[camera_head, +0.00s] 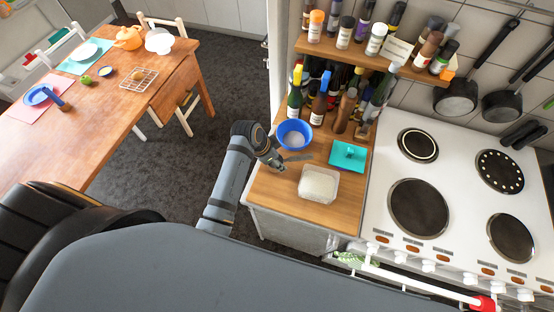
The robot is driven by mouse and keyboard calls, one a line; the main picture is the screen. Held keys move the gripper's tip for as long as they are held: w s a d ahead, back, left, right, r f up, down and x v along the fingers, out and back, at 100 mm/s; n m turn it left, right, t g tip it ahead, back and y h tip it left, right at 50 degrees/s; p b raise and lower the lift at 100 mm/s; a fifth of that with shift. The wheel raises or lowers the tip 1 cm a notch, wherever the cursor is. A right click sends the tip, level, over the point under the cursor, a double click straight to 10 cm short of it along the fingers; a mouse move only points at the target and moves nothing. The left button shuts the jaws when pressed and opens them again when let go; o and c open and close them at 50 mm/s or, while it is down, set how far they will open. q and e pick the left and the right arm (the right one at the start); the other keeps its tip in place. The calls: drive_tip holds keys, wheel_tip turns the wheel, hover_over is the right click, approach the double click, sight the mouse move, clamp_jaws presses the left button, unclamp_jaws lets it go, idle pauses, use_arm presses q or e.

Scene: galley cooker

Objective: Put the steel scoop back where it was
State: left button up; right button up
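The steel scoop (298,158) is a small grey metal shape that sticks out to the right from my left gripper (278,163). The gripper appears shut on its handle end, above the wooden counter. A clear tub (318,184) with white contents stands just right of and in front of the gripper. A blue bowl (294,134) with something white inside stands just behind the gripper. The scoop is small in view, and whether it carries anything cannot be told. My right gripper is not in view.
A teal lid or dish (348,155) lies right of the scoop. Several bottles (318,98) stand behind, under a spice shelf (350,52). The white cooker (450,175) is at right, with pans hanging above. A dining table (110,95) stands at left.

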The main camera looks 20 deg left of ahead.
use_arm(q)
drive_tip(key=shift+f, duration=0.75)
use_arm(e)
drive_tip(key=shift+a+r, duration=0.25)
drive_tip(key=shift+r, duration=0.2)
use_arm(q)
drive_tip(key=shift+f, duration=0.1)
drive_tip(key=o, duration=1.2)
